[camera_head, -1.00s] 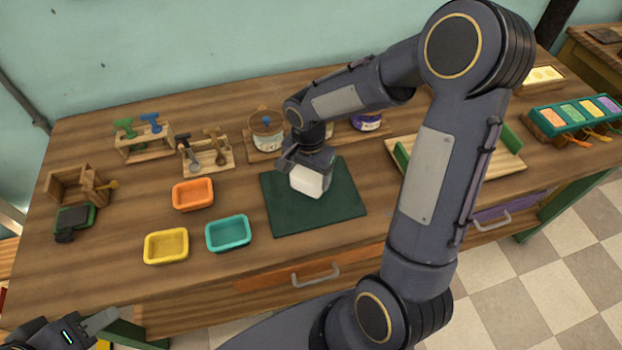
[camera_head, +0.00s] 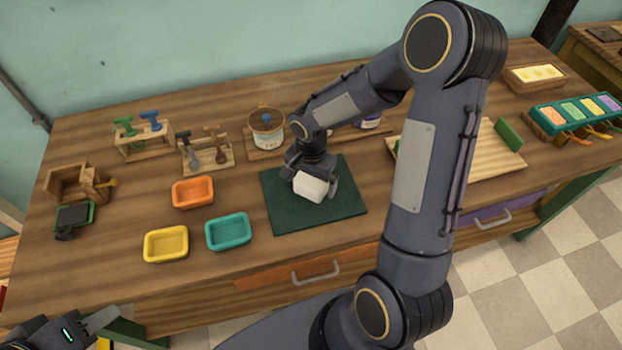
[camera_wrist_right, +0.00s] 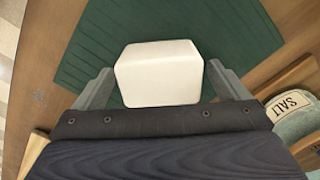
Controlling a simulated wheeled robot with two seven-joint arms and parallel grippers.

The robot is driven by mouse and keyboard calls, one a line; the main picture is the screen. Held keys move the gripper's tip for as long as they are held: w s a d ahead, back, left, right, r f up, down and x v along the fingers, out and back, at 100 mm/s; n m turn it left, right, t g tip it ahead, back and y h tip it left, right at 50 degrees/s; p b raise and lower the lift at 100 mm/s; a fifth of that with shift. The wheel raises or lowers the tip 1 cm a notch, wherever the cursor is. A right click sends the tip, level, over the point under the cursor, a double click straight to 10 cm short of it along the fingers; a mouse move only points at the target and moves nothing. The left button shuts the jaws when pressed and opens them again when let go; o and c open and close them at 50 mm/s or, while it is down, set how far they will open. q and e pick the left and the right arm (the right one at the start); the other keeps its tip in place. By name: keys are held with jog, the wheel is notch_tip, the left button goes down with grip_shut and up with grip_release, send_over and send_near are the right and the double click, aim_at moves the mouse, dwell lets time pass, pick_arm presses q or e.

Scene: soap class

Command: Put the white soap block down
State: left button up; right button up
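The white soap block (camera_head: 311,187) rests on the dark green mat (camera_head: 290,218), near its middle. My right gripper (camera_head: 318,180) is over the block from behind, pointing down. In the right wrist view, the block (camera_wrist_right: 160,75) lies between the two grey fingers, with narrow gaps on both sides. The right gripper (camera_wrist_right: 160,85) is open around it. Its underside is hidden. My left gripper (camera_head: 103,322) is at the lower left corner, in front of the table, away from the block and partly cut off by the frame.
Orange (camera_head: 193,192), teal (camera_head: 228,232) and yellow (camera_head: 166,245) trays stand left of the mat. A board with a jar (camera_head: 267,130) is behind it. Stamps (camera_head: 205,155) on wooden racks are at the back left. A wooden board (camera_head: 490,155) with green ends is right, partly behind my arm.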

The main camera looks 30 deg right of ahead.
aim_at(311, 179)
notch_tip(311, 179, up, 12)
jog(key=s+a+r+n+t+y, duration=0.2)
jog(key=s+n, duration=0.3)
jog(key=s, duration=0.4)
jog(key=s+a+r+n+t+y, duration=0.1)
jog(key=s+a+r+n+t, duration=0.1)
jog(key=s, duration=0.7)
notch_tip(311, 179, up, 2)
jog(key=n+t, duration=0.1)
jog(key=n, duration=0.2)
jog(key=shift+a+r+t+y, duration=0.2)
jog(key=shift+t+y, duration=0.1)
jog(key=shift+y, duration=0.1)
